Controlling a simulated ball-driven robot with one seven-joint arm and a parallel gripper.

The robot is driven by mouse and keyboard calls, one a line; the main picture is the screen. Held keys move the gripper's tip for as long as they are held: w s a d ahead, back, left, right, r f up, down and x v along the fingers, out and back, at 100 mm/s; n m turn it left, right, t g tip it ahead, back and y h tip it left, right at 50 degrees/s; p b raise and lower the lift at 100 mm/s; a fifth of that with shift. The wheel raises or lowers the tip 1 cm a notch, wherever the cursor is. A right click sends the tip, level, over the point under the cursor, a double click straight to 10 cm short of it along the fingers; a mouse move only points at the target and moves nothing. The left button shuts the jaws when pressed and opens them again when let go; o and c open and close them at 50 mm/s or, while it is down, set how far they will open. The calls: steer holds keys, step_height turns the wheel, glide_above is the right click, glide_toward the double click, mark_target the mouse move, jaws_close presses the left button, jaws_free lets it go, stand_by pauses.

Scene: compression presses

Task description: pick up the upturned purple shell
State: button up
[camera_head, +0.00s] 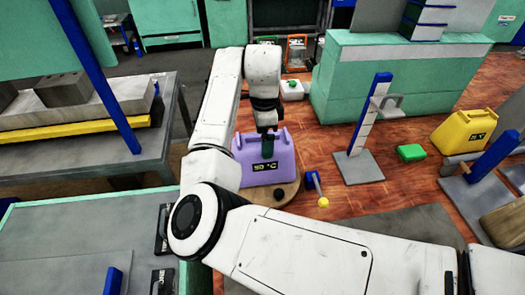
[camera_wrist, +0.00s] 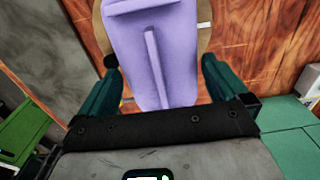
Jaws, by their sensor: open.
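The purple shell (camera_head: 266,158) stands on a round wooden board (camera_head: 275,193) in the middle of the camera_head view. It bears a dark label with yellow characters. My gripper (camera_head: 268,146) is over the shell, its dark fingers pointing down at it. In the camera_wrist view the shell (camera_wrist: 155,50) fills the middle, with a raised ridge along it. There my gripper (camera_wrist: 165,85) is open, one green finger on each side of the shell. I cannot tell whether the fingers touch it.
A blue lever with a yellow knob (camera_head: 323,202) is right of the board. A blue upright stand (camera_head: 368,135), a green block (camera_head: 411,153) and a yellow shell (camera_head: 465,130) are further right. A grey bench (camera_head: 90,150) is at left. Some wooden floor is clear.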

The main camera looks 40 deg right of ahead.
steer(key=shift+f, duration=0.15)
steer(key=c, duration=1.3)
